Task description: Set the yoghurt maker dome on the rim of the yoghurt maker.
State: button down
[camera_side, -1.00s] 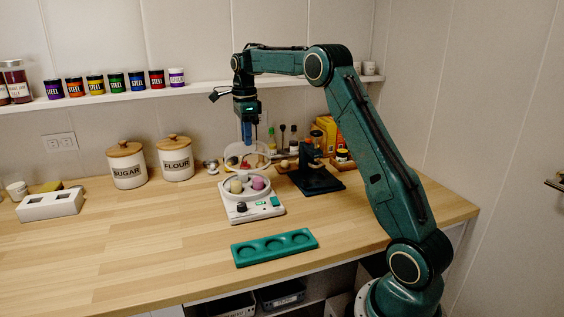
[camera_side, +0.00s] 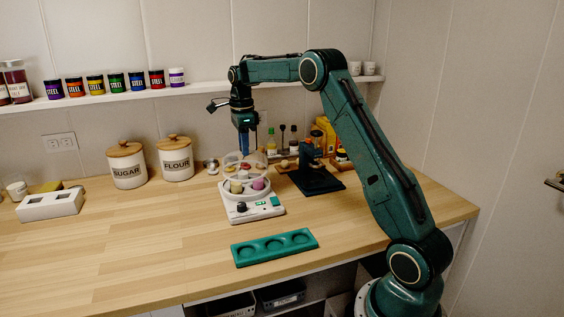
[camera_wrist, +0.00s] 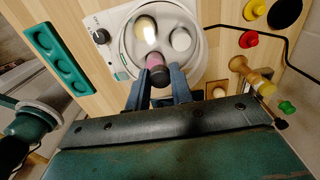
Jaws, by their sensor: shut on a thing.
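The white yoghurt maker (camera_side: 252,208) stands on the counter with a cream jar (camera_side: 237,187) and a pink jar (camera_side: 258,184) in its round top. The wrist view also shows a white jar (camera_wrist: 181,40) in it. My gripper (camera_side: 247,147) points down and is shut on the clear dome (camera_side: 246,163), with its blue fingers (camera_wrist: 162,85) close around a dark knob. In the side view the dome overlaps the back of the yoghurt maker's top and appears above it. Being see-through, its exact gap to the rim cannot be told.
A green three-hole tray (camera_side: 275,247) lies in front of the yoghurt maker. A dark stand (camera_side: 317,180) is close on the right, with bottles and small items behind. Flour (camera_side: 175,160) and sugar (camera_side: 127,167) canisters stand back left. The left counter front is clear.

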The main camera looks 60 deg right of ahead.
aim_at(244, 158)
jog(key=shift+f, duration=1.85)
jog(key=shift+f, duration=0.55)
dwell(1.4)
jog(key=c, duration=1.1)
grip_release()
jog(key=shift+c, duration=0.2)
jog(key=shift+o, duration=0.4)
jog(key=o, duration=0.4)
jog(key=shift+r, duration=0.15)
jog(key=shift+r, duration=3.3)
